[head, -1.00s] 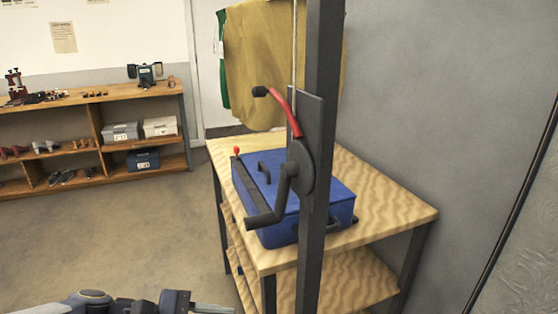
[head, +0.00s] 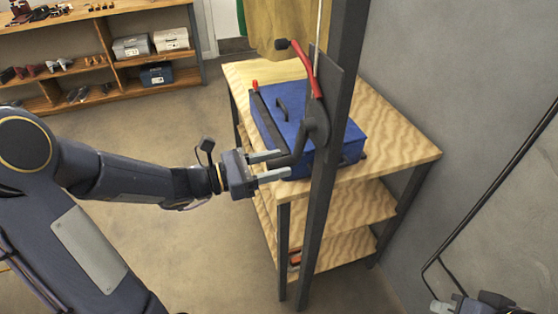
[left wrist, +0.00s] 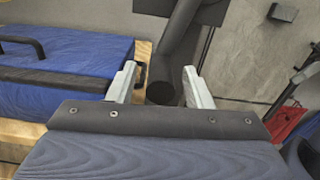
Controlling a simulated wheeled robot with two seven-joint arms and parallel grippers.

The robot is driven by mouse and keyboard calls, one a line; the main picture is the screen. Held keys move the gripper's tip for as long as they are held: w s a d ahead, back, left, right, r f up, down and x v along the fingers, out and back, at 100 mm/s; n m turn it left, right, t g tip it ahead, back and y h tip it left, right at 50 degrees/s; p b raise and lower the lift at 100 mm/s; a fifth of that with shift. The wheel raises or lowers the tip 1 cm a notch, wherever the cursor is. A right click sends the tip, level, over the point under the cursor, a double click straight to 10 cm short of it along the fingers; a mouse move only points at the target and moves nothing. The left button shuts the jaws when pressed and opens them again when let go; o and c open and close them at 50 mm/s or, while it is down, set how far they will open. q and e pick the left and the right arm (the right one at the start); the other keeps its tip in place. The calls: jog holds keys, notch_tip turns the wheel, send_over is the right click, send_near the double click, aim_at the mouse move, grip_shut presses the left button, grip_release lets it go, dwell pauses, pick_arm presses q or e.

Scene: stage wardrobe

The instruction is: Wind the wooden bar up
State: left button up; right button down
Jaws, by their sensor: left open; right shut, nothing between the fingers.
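A dark winch on an upright post (head: 325,205) carries a black crank (head: 316,127) and a red lever (head: 305,68) with a black knob. A thin cord (head: 318,25) runs up from it. I cannot make out the wooden bar. My left gripper (head: 284,164) is open at the crank's lower end. In the left wrist view the round end of the crank's grip (left wrist: 162,93) lies between the two open fingers (left wrist: 160,76), with no clear contact. My right gripper (head: 442,307) is shut and empty at the bottom right, away from the winch.
A blue case (head: 348,150) sits on the wooden table (head: 400,150) right behind the crank. Shelves (head: 190,82) with boxes and shoes stand at the back left. A grey wall (head: 430,60) is on the right. The floor left of the table is clear.

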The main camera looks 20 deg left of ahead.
pick_arm(q)
jog(key=shift+w+d, duration=0.35)
jog(key=shift+d, duration=0.25)
grip_shut()
jog(key=shift+w+a+r+m, duration=0.15)
jog(key=shift+w+a+m, duration=0.1)
jog(key=shift+m, duration=0.15)
